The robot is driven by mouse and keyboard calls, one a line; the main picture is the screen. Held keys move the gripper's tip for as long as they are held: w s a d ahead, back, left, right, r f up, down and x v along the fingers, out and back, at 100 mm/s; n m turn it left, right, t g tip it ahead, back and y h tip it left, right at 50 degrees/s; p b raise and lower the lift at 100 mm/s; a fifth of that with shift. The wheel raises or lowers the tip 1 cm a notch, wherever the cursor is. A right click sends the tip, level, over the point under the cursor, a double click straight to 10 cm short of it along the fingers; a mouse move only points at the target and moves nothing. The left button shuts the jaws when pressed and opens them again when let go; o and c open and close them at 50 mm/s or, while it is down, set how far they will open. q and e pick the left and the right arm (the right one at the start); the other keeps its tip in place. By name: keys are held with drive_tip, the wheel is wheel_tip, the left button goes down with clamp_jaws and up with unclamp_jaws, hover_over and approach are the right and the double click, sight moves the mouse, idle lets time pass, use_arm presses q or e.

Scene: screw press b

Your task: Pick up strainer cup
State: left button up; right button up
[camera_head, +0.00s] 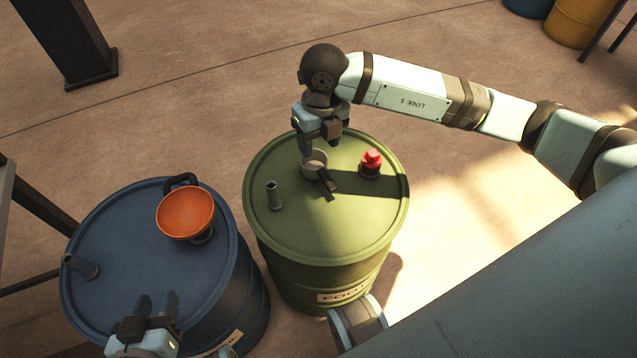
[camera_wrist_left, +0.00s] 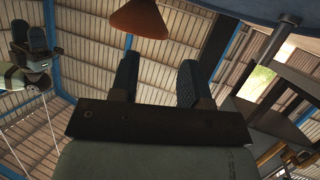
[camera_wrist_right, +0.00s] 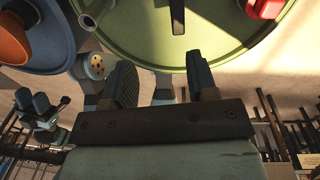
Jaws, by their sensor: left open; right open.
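The strainer cup (camera_head: 314,164) is a small grey cup with a dark handle (camera_head: 328,183); it rests on the green drum's lid (camera_head: 330,228). The dark handle also shows at the top of the right wrist view (camera_wrist_right: 177,14); the cup itself is out of that frame. My right gripper (camera_head: 320,146) is open and points down just above and behind the cup, its fingers partly covering the cup's far rim. I cannot tell whether they touch. My left gripper (camera_head: 156,304) is open and empty over the near edge of the blue drum (camera_head: 125,235).
A red-capped fitting (camera_head: 371,163) and a grey spout (camera_head: 273,196) stand on the green lid, either side of the cup. An orange funnel (camera_head: 186,213) and another grey spout (camera_head: 80,266) are on the blue drum. A dark post (camera_head: 65,40) stands far left.

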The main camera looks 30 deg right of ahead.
drive_tip(key=d+f, duration=0.1)
drive_tip(key=b, duration=0.2)
hover_over(324, 174)
drive_tip(key=shift+h, duration=0.4)
wheel_tip(324, 174, down, 6)
drive_tip(key=shift+a+f, duration=0.15)
drive_tip(key=shift+f, duration=0.55)
wheel_tip(324, 174, down, 2)
drive_tip(key=shift+f+b, duration=0.25)
drive_tip(key=shift+b, duration=0.2)
wheel_tip(324, 174, down, 3)
drive_tip(key=shift+r+b, duration=0.1)
drive_tip(key=shift+b, duration=0.25)
use_arm(q)
drive_tip(key=w+d+r+t+h, duration=0.1)
drive_tip(key=d+r+t+h, duration=0.1)
drive_tip(key=r, duration=0.4)
drive_tip(key=shift+w+d+r+t+h, duration=0.25)
drive_tip(key=shift+w+d+t+h, duration=0.1)
drive_tip(key=shift+d+t, duration=0.3)
use_arm(e)
clamp_jaws()
